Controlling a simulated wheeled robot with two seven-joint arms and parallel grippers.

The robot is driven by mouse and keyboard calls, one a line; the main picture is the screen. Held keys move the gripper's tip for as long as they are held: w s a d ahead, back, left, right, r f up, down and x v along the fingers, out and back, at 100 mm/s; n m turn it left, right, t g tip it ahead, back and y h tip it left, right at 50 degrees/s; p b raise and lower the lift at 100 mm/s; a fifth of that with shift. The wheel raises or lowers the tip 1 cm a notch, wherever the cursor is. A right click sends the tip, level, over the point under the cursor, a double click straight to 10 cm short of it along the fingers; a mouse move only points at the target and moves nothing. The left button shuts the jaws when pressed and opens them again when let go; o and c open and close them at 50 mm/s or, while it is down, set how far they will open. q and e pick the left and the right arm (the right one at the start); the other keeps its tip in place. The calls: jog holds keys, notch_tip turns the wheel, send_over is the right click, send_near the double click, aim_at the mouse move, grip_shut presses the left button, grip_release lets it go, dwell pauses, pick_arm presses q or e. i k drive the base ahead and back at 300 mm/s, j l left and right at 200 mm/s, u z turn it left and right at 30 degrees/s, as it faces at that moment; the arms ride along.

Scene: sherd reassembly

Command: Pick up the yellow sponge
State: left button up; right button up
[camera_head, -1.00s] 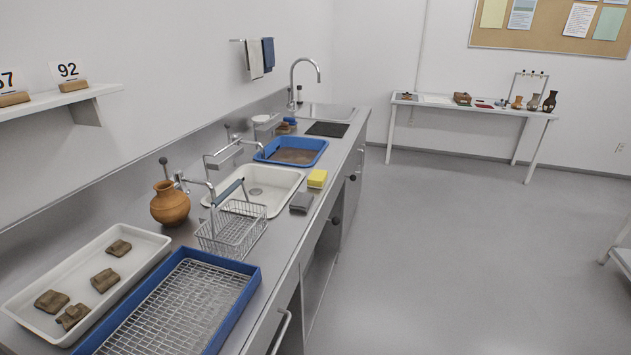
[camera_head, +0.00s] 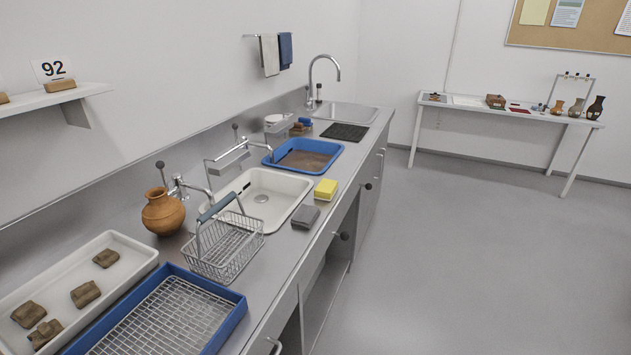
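The yellow sponge (camera_head: 326,190) is a small block lying on the grey counter at the right side of the white sink basin (camera_head: 283,222). A dark grey block (camera_head: 305,217) lies just in front of it, apart from it. Nothing covers the sponge. Neither of my grippers shows in the head view.
A wire basket (camera_head: 224,250) with a raised handle stands before the basin. A blue tray with a wire rack (camera_head: 238,311), a white tray of sherds (camera_head: 112,238) and a clay pot (camera_head: 162,213) are nearer. A blue tub (camera_head: 329,157) stands behind. Floor at right is clear.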

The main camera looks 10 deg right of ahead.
aim_at(326, 189)
jog(key=i+l+u, duration=0.2)
jog(key=l, duration=0.2)
jog(key=i+l+u, duration=0.2)
jog(key=l, duration=0.2)
jog(key=i+l+u, duration=0.2)
jog(key=l, duration=0.25)
jog(key=l+u, duration=0.2)
jog(key=l, duration=0.2)
jog(key=l+u, duration=0.2)
jog(key=l, duration=0.3)
